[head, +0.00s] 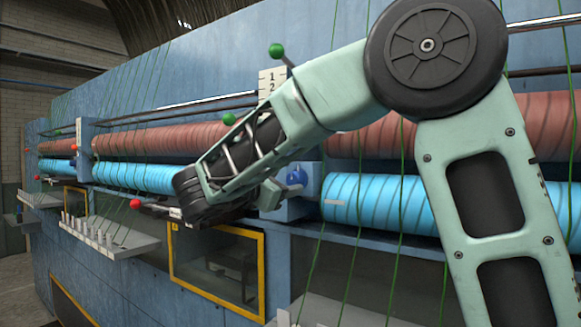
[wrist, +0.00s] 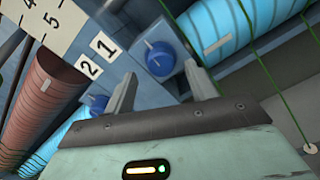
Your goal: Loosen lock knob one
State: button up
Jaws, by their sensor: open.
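Lock knob one, a round blue knob (wrist: 160,58) with a pale line across its face, sits on a blue bracket beside the plate marked 1 in the wrist view. My gripper (wrist: 160,77) is open and empty, with the knob ahead of and between its two fingers, apart from them as far as I can tell. A second blue knob (wrist: 97,103), by the plate marked 2, is partly hidden by the left finger. In the head view a blue knob (head: 296,175) shows just right of my wrist; I cannot tell which knob it is.
Turquoise rollers (head: 380,203) and red-brown rollers (head: 160,138) run along the blue machine. Green strands (head: 346,250) hang in front. A number scale (wrist: 47,25) stands near the knobs. Levers with green balls (head: 276,50) and a red ball (head: 136,204) stick out near my arm.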

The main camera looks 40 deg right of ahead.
aim_at(292, 180)
jog(key=shift+p+x, duration=0.65)
jog(key=shift+x, duration=1.3)
jog(key=c, duration=1)
